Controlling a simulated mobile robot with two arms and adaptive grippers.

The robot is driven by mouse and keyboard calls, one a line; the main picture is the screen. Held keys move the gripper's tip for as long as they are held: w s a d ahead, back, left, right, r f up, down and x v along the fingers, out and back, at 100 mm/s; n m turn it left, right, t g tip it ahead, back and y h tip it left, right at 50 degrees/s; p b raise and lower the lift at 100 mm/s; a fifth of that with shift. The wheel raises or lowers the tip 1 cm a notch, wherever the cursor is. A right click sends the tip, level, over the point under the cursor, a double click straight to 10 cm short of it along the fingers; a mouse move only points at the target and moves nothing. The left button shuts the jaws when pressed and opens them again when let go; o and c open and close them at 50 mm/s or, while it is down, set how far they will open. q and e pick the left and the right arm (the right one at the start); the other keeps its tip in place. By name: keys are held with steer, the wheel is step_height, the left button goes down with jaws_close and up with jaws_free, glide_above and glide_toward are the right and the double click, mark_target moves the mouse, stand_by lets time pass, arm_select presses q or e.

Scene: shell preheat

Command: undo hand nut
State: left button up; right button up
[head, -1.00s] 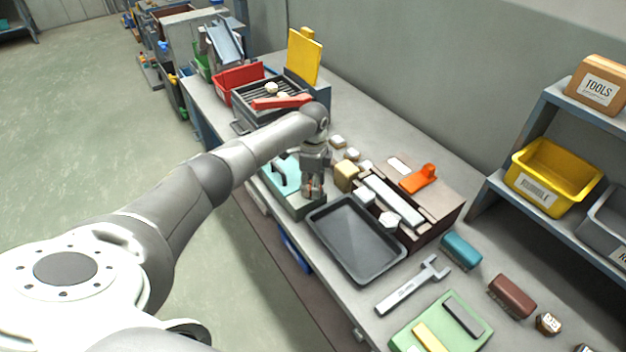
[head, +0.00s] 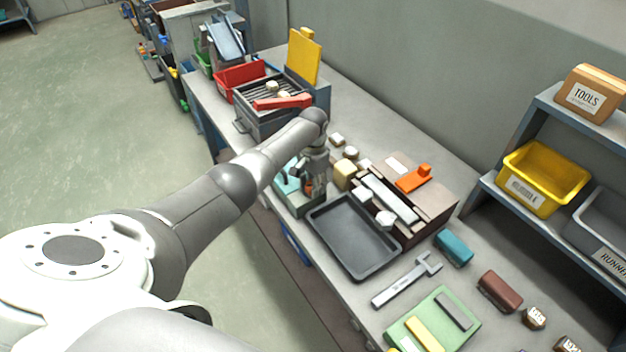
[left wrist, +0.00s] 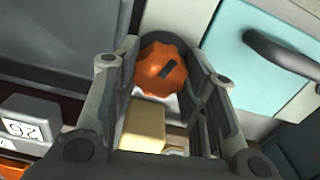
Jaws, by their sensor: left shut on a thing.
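The hand nut (left wrist: 163,72) is an orange, lobed knob with a dark slot mark on its face. It sits between the fingers of my left gripper (left wrist: 162,58) in the left wrist view, with a finger on each side. In the head view my left gripper (head: 311,187) points down at the teal-topped fixture (head: 286,184), beside the dark tray, and only a small orange bit of the nut shows. The left gripper is shut on the nut. What lies under the nut is hidden. My right gripper is in neither view.
An empty dark tray (head: 350,262) lies just right of the fixture. A tan block (head: 344,172) and several pale pieces stand close behind the gripper. A wrench (head: 408,280) lies nearer. Shelves with bins are at right.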

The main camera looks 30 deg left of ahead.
arm_select(q)
steer(key=shift+n+p, duration=0.5)
steer(key=shift+n, duration=1.1)
steer(key=o, duration=1)
steer(key=shift+r, duration=0.15)
step_height(320, 180, up, 12)
steer(key=shift+f, duration=0.15)
